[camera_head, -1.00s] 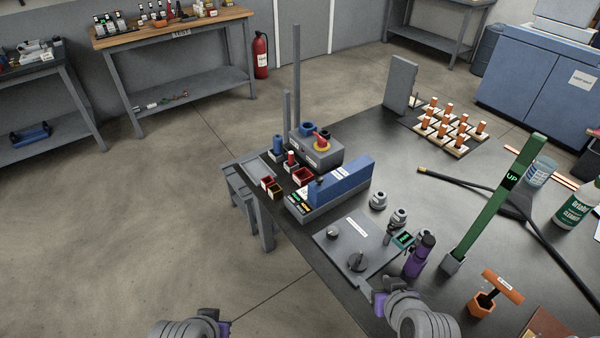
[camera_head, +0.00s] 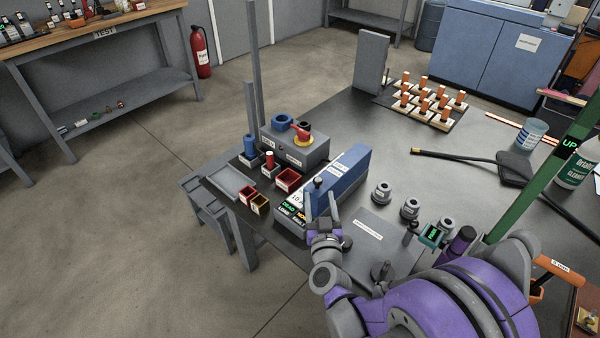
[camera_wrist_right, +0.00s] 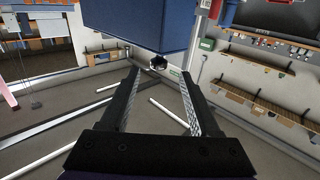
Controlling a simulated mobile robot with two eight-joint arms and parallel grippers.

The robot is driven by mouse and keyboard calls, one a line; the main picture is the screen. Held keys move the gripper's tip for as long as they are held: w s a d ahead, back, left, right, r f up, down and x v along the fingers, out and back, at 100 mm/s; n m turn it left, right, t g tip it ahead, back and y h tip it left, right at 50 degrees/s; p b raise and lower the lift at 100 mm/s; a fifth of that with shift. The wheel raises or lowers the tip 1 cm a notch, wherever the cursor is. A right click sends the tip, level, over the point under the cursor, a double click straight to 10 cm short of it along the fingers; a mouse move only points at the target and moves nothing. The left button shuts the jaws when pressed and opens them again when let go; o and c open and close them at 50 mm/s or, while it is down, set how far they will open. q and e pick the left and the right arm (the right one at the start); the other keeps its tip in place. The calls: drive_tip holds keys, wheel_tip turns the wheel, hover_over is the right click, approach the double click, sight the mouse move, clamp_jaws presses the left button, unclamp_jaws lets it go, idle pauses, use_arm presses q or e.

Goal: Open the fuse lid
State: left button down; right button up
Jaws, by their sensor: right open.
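The fuse lid (camera_head: 339,178) is a long blue block, shut on a grey box at the table's left side. A small black knob (camera_head: 317,183) sits at its near end. My right gripper (camera_head: 323,218) is just in front of that end. In the right wrist view the gripper (camera_wrist_right: 163,100) is open and empty. The blue block (camera_wrist_right: 135,24) spans the top there, and the dark knob (camera_wrist_right: 157,62) shows just beyond and between the fingertips. I cannot tell whether anything touches. My left gripper is out of view.
A grey unit with a red handle (camera_head: 302,131) stands behind the lid. Round grey fittings (camera_head: 381,192) stand right of the lid.

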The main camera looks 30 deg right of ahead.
sight(317, 178)
drive_tip(key=x, duration=1)
drive_tip(key=shift+d, duration=0.1)
clamp_jaws()
idle(1.1)
